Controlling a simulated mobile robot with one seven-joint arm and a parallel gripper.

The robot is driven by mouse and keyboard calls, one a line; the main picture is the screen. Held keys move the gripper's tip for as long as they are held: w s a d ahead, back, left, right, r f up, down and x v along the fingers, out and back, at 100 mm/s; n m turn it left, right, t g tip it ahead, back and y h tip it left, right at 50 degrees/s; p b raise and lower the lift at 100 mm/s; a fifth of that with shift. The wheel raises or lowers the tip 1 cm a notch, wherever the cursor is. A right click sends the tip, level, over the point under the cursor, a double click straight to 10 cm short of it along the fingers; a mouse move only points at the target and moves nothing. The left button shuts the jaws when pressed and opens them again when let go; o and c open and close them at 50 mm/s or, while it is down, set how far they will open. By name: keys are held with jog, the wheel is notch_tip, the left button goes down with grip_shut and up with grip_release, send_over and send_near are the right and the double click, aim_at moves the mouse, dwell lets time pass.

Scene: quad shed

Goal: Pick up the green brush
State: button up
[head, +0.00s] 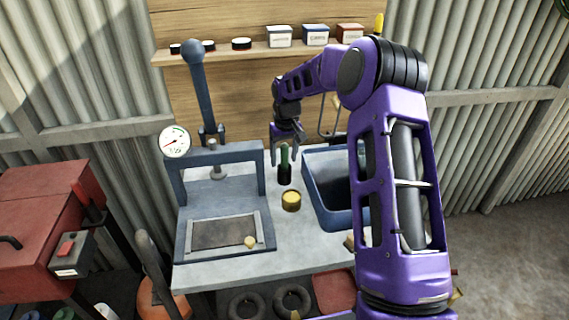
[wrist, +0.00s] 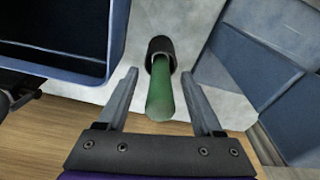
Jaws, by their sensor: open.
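The green brush (head: 284,160) stands upright on the bench, its green handle up and its dark lower end down. In the wrist view the green handle (wrist: 161,95) points toward the camera, with a black round part (wrist: 160,46) at its far end. My gripper (head: 284,152) is above the bench at the brush, pointing down. In the wrist view the open fingers (wrist: 160,75) stand on either side of the green handle, with a gap to each side. Nothing is held.
A blue bin (head: 311,190) stands close right of the brush; it is at the left in the wrist view (wrist: 92,75). A yellow-topped tin (head: 291,201) sits in front. A blue-grey press (head: 222,165) with a tall lever stands left. A shelf (head: 262,53) holds small boxes behind.

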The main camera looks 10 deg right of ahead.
grip_shut()
jog(key=shift+r, duration=0.1)
dwell(0.3)
notch_tip(320, 180, up, 10)
jog(key=shift+f, duration=0.1)
dwell(0.3)
